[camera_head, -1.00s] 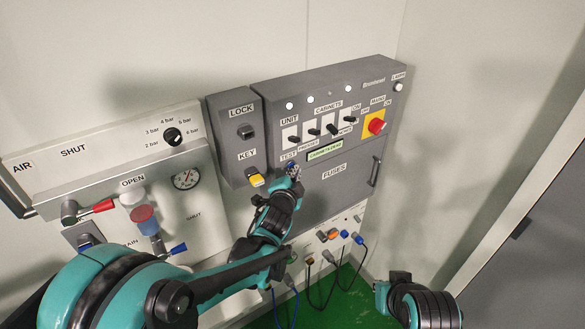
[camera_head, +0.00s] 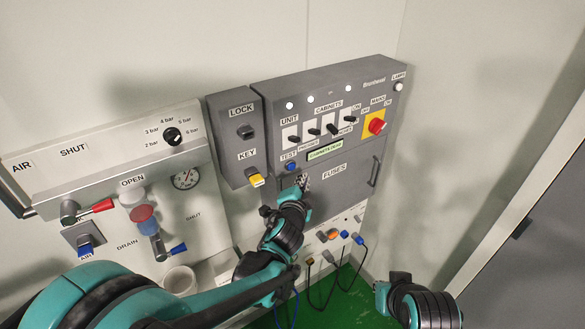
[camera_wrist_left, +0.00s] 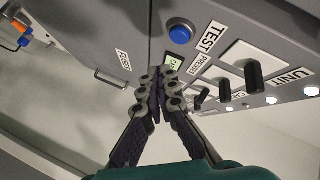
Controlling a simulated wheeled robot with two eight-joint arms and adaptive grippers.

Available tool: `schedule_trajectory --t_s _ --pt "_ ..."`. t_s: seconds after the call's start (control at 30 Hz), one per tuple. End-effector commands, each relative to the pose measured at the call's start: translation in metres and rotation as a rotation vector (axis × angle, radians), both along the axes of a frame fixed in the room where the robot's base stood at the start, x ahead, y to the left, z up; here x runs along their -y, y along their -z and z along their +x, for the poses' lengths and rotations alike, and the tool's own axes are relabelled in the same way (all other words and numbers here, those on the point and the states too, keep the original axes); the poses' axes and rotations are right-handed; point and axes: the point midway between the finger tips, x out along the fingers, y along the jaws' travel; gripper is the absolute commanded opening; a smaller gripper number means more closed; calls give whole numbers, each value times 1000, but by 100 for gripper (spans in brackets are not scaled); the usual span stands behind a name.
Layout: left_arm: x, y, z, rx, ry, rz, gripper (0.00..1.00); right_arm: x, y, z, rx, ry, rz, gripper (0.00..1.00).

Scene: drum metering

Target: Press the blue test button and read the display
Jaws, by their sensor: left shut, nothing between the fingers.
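The blue test button (camera_head: 290,167) sits under the TEST label on the grey panel, and it also shows in the left wrist view (camera_wrist_left: 180,33). The lit greenish display (camera_head: 325,149) is to its right in the head view; its text is too small to read surely. In the left wrist view the display (camera_wrist_left: 172,64) is partly hidden by my fingers. My left gripper (camera_head: 303,181) is shut and empty, just below and right of the button and apart from it; its fingertips meet in the left wrist view (camera_wrist_left: 160,78). My right gripper is not in view.
A row of black cabinet switches (camera_head: 332,129) and a red main switch (camera_head: 377,126) sit above the display. A yellow key (camera_head: 256,180) is at left. A fuse-door handle (camera_head: 375,171) and plugged cables (camera_head: 345,234) lie right and below.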

Motion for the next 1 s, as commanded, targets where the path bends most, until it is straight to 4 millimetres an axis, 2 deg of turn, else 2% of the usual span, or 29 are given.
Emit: schedule_trajectory --t_s 0.27,1.0 --pt "13 0 -18 -1 1 0 0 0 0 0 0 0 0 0" --pt "13 0 -18 -1 -1 -1 0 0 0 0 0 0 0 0"
